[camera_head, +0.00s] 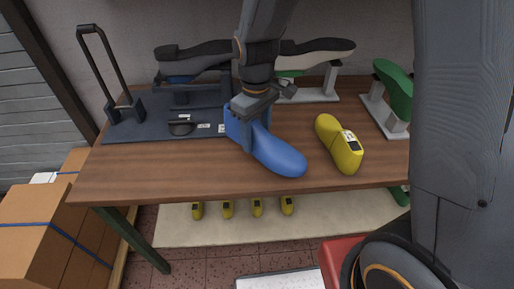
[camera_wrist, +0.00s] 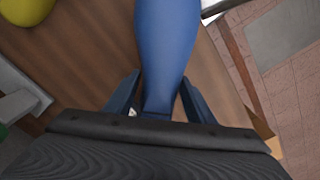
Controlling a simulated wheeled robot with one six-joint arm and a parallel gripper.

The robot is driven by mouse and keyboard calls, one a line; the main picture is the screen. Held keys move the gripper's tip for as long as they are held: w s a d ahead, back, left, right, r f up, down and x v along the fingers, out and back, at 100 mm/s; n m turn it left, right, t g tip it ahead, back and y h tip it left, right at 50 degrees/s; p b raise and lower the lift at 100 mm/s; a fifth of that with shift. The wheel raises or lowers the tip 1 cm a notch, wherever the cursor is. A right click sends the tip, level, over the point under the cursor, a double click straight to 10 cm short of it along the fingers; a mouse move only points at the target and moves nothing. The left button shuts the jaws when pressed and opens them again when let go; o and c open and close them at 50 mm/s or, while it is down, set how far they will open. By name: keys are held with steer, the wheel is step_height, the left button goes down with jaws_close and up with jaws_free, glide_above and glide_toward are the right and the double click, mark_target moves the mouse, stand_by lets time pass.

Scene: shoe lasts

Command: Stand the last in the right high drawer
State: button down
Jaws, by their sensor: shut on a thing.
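A blue last (camera_head: 275,150) is held in my gripper (camera_head: 252,107) over the middle of the wooden table, its toe pointing toward the front right. The wrist view shows the blue last (camera_wrist: 168,45) between the two fingers of my gripper (camera_wrist: 158,100), which are shut on its narrow end. It lies roughly level; I cannot tell if it touches the tabletop. A yellow last (camera_head: 340,145) with a white and black label lies on the table to its right; a yellow piece also shows in the wrist view (camera_wrist: 25,10). I cannot make out any drawer.
A dark board (camera_head: 150,128) with an upright handle (camera_head: 103,65) and a small black part is on the table (camera_head: 200,170) at left. Shoe forms on stands (camera_head: 310,95) are behind; a green last on a stand (camera_head: 395,90) is at right. Cardboard boxes (camera_head: 40,215) stand left; several small yellow lasts are below.

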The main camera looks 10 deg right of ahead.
mark_target(256, 149)
steer(key=shift+f+p, duration=0.5)
steer(key=shift+f, duration=2.25)
steer(key=shift+f, duration=0.15)
steer(key=c, duration=0.8)
jaws_free()
